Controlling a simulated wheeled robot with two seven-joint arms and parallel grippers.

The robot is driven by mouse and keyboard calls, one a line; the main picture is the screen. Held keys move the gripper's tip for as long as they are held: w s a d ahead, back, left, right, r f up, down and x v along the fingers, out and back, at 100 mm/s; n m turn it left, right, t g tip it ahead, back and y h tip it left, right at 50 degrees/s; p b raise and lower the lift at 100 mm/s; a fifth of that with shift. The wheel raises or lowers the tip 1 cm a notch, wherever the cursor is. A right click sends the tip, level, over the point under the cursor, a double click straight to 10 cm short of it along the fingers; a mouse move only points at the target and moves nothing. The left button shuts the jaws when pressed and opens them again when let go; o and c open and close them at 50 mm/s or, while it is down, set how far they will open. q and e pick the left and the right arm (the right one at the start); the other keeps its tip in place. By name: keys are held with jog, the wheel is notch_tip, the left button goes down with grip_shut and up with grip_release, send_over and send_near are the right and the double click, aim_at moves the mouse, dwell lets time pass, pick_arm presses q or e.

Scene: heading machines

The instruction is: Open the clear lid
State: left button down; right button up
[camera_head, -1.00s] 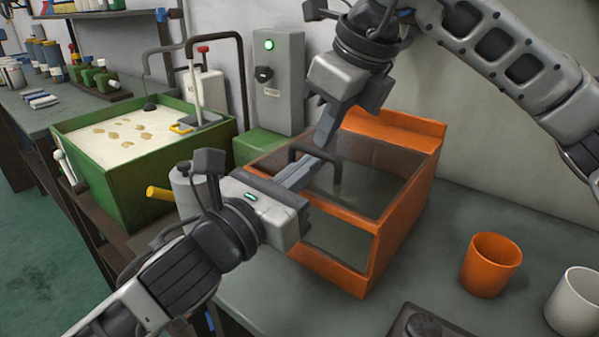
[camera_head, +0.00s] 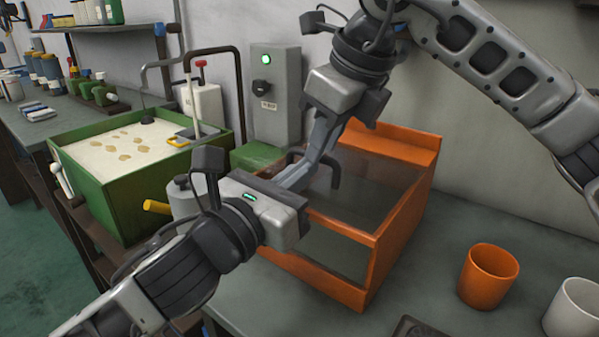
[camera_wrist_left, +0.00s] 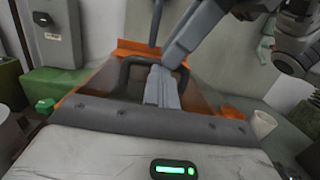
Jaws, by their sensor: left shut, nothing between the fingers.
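The clear lid (camera_head: 375,183) covers the top of an orange box (camera_head: 372,262) and looks closed, though a small gap cannot be ruled out. Its black bar handle (camera_head: 335,172) stands at the lid's left side and also shows in the left wrist view (camera_wrist_left: 125,72). My left gripper (camera_head: 307,172) is shut and empty, its fingertips over the lid beside the handle; contact cannot be told. My right gripper (camera_head: 318,168) reaches down from above, its fingertips close to the handle and to my left fingers. The overlap hides its jaw opening.
An orange cup (camera_head: 489,277) and a white cup (camera_head: 575,310) stand right of the box. A grey switch box (camera_head: 276,95) stands behind it. A green tank (camera_head: 115,205) of pale liquid is at left. The bench between box and cups is clear.

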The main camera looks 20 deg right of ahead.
pick_arm(q)
jog(key=shift+d, duration=0.1)
jog(key=v, duration=1.6)
pick_arm(e)
jog(key=v, duration=0.8)
